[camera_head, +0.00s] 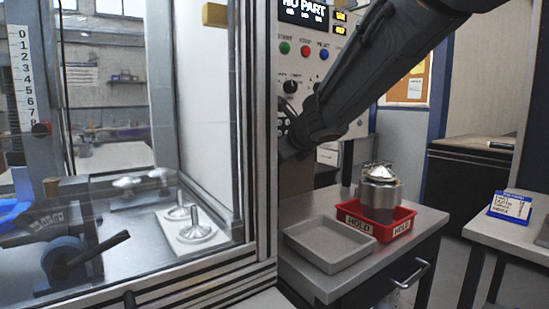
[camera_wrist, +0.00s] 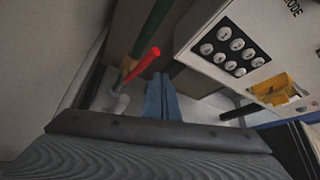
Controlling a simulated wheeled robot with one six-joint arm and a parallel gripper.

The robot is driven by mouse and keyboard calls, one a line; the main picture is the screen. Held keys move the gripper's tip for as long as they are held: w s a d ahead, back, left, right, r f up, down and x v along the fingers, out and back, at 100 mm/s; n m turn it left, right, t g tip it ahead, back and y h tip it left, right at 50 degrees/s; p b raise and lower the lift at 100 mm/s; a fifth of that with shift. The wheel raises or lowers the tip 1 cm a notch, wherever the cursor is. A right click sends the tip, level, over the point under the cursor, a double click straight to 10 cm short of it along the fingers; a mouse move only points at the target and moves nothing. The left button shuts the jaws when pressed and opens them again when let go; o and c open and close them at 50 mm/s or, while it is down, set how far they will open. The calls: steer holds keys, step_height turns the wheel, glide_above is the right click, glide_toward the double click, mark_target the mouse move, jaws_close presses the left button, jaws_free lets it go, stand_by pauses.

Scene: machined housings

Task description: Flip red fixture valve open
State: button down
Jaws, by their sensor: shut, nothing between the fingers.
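The red valve handle (camera_wrist: 143,64) shows in the wrist view, slanting from upper right to lower left beside a brass-coloured fitting (camera_wrist: 127,66) and a dark green pipe (camera_wrist: 153,30). My gripper (camera_wrist: 161,82) appears as two blue fingers close together, shut and empty. The fingertips are just right of and below the handle in the picture; I cannot tell whether they touch it. In the head view my arm reaches down behind the machine's frame, so the gripper and the valve are hidden there.
The wrist view shows a panel with round buttons (camera_wrist: 236,45) and a yellow part (camera_wrist: 278,88) at right. The head view shows a glazed enclosure (camera_head: 120,130), a control panel (camera_head: 303,45), a grey tray (camera_head: 330,262) and a red HOLD tray (camera_head: 352,222) with a metal housing (camera_head: 380,194).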

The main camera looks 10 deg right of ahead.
steer(key=s+d, duration=0.1)
steer(key=s, duration=0.8)
steer(key=shift+s+d+r, duration=0.15)
steer(key=shift+s+d, duration=0.05)
steer(key=shift+d, duration=0.1)
